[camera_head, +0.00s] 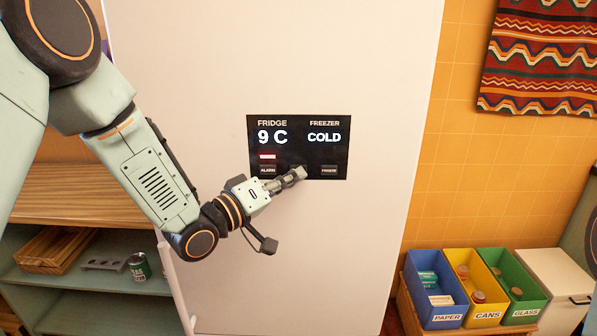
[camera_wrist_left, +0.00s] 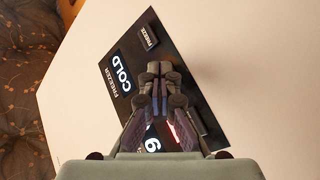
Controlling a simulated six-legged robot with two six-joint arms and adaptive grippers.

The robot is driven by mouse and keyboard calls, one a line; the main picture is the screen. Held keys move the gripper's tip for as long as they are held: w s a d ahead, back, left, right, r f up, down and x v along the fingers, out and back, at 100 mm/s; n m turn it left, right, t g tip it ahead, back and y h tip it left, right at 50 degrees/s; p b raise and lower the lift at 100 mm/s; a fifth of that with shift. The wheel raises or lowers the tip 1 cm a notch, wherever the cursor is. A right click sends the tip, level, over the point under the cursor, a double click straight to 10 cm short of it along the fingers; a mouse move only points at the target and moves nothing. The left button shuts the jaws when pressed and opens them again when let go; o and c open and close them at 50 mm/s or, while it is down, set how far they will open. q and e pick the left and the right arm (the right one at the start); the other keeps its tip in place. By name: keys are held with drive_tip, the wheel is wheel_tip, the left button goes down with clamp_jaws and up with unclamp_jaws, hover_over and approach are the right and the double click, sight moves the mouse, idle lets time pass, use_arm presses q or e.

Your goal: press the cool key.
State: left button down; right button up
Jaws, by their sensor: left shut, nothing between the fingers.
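A black control panel (camera_head: 335,155) is set in the pale fridge door (camera_head: 200,60). It reads FRIDGE 9 C and FREEZER COLD, with a small red bar lit under the 9 C. An ALARM key (camera_head: 267,170) is at its lower left and another key (camera_head: 329,170) at its lower right. My left gripper (camera_head: 301,173) is shut and empty, its tips at the panel's lower middle, between those two keys. The tips hide what is there; I cannot tell whether they touch. In the left wrist view the shut fingers (camera_wrist_left: 160,68) lie over the panel (camera_wrist_left: 185,88). My right gripper is not in view.
Blue PAPER (camera_head: 440,320), yellow CANS and green GLASS bins stand at the lower right beside a white bin. A wooden shelf (camera_head: 80,190) with a green can (camera_head: 139,266) is at the left. A patterned textile hangs at the upper right.

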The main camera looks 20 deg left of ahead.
use_arm(q)
drive_tip(key=shift+d, duration=0.1)
idle(0.3)
drive_tip(key=shift+s+d, duration=0.2)
drive_tip(key=shift+s, duration=0.25)
drive_tip(key=shift+s+d+p, duration=0.1)
drive_tip(key=shift+s+d, duration=0.15)
drive_tip(key=shift+s, duration=0.7)
drive_tip(key=shift+s+d+p, duration=0.1)
drive_tip(key=shift+s+d, duration=0.2)
drive_tip(key=shift+s, duration=0.65)
drive_tip(key=shift+s+d+p, duration=0.1)
drive_tip(key=shift+s+d, duration=0.15)
drive_tip(key=shift+s, duration=0.7)
